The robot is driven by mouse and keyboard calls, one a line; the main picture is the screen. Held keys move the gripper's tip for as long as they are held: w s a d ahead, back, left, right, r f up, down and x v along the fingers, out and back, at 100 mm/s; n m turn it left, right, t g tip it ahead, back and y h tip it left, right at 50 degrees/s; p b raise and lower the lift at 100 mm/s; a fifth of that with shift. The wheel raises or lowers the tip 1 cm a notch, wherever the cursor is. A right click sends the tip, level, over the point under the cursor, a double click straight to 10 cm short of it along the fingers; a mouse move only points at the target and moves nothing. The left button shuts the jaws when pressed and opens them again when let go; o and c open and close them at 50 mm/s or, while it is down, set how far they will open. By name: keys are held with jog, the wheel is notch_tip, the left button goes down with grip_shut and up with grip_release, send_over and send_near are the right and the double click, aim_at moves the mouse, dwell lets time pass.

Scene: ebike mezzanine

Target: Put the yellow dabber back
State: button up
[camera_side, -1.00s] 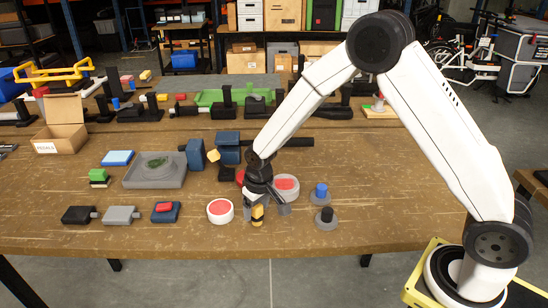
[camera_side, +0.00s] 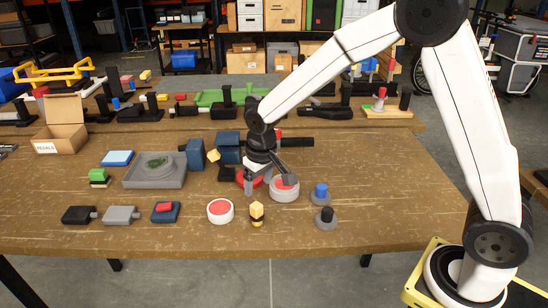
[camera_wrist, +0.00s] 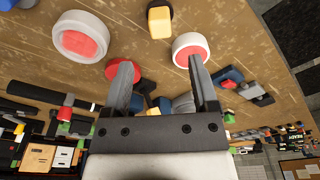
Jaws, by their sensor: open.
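The yellow dabber (camera_side: 257,213), with a dark lower part, stands upright on the bench near its front edge. It also shows at the top of the wrist view (camera_wrist: 159,22). My gripper (camera_side: 268,184) is open, with nothing between its fingers (camera_wrist: 160,66), behind and above the dabber and apart from it. A round white pot with a red top (camera_side: 220,211) is just left of the dabber. A larger round pot with a red top (camera_side: 285,191) is behind it to the right, partly covered by a finger.
Blue-topped (camera_side: 321,190) and black-topped (camera_side: 326,216) pieces on round grey bases stand at right. A red round piece (camera_side: 247,179) is partly hidden behind my gripper. A grey tray (camera_side: 154,179) and blue blocks (camera_side: 195,154) are to the left. The front edge strip is clear.

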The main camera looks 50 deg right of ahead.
jog(key=shift+s+r, duration=0.15)
jog(key=shift+r, duration=0.65)
jog(key=shift+s+r, duration=0.1)
jog(key=shift+r, duration=0.65)
jog(key=s+d+f, duration=0.1)
jog(key=s+d, duration=0.1)
jog(key=s, duration=0.6)
jog(key=s+d+f+t, duration=0.1)
jog(key=s+d, duration=0.2)
jog(key=s, duration=0.5)
jog(key=shift+s+f, duration=0.3)
jog(key=shift+f, duration=0.05)
